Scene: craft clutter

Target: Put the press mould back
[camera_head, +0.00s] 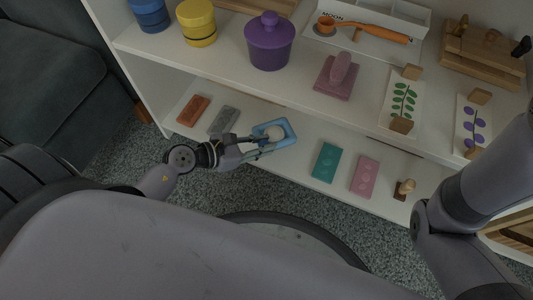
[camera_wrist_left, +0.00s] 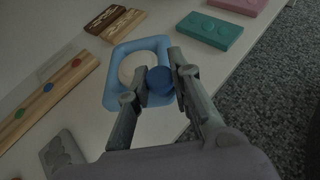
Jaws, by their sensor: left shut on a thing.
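My left gripper (camera_head: 262,146) is at the lower shelf, over the near side of a light blue tray (camera_head: 288,127) with a raised rim. In the left wrist view, the gripper (camera_wrist_left: 158,88) is shut on a small round dark blue knob (camera_wrist_left: 160,79). A pale round disc (camera_head: 273,132) shows inside the tray's rim, right beside the knob. I take knob and disc to be the press mould, but cannot tell whether they are joined. The fingers hide part of the tray (camera_wrist_left: 118,54). My right gripper is out of view.
On the lower shelf, orange (camera_head: 193,110) and grey (camera_head: 224,120) blocks lie left of the tray; teal (camera_head: 326,162) and pink (camera_head: 364,176) blocks and a small wooden stamp (camera_head: 404,188) lie right. The upper shelf holds a purple pot (camera_head: 269,42).

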